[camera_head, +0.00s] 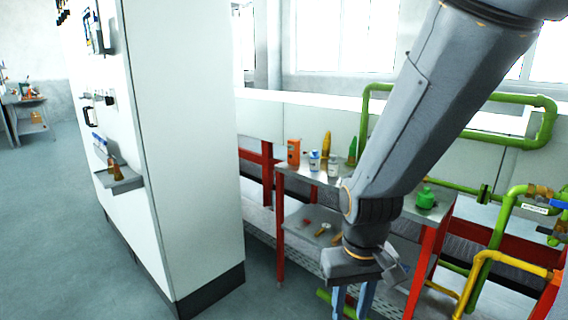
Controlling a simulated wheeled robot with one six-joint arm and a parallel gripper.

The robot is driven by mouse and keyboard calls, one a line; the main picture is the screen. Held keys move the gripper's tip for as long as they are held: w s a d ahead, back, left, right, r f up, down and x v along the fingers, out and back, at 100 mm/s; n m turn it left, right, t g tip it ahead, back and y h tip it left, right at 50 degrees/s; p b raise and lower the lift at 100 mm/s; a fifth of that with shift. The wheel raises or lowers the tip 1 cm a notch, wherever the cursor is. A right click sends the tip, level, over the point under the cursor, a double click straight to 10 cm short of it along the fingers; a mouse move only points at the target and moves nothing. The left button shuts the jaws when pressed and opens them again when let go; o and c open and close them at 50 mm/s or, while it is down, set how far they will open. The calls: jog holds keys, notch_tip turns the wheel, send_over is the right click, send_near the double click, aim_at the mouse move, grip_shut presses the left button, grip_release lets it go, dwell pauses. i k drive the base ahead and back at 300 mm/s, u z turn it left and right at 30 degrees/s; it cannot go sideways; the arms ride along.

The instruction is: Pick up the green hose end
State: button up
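My gripper (352,302) hangs low at the bottom edge of the view, in front of the red-legged table. Its two bluish fingers point down and stand apart, with their tips close to or past the frame edge. A short green tube-like piece (323,296) shows just left of the fingers and seems to run behind or between them; I cannot tell whether it touches them. It may be the green hose end. A green rounded fitting (426,197) sits on the right end of the tabletop, and a green cone-shaped bottle (352,151) stands at its back.
The metal table (300,170) carries an orange box (294,151), a yellow bottle (326,145) and small jars; its lower shelf (297,232) holds small parts. Green pipes (497,235) and a yellow pipe (477,275) stand at right. A white cabinet (190,150) blocks the left. Floor is clear farther left.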

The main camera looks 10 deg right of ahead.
aim_at(351, 157)
jog(key=u, duration=0.8)
jog(key=i, duration=1.4)
jog(key=z, duration=0.95)
jog(key=i, duration=0.7)
jog(key=z, duration=0.85)
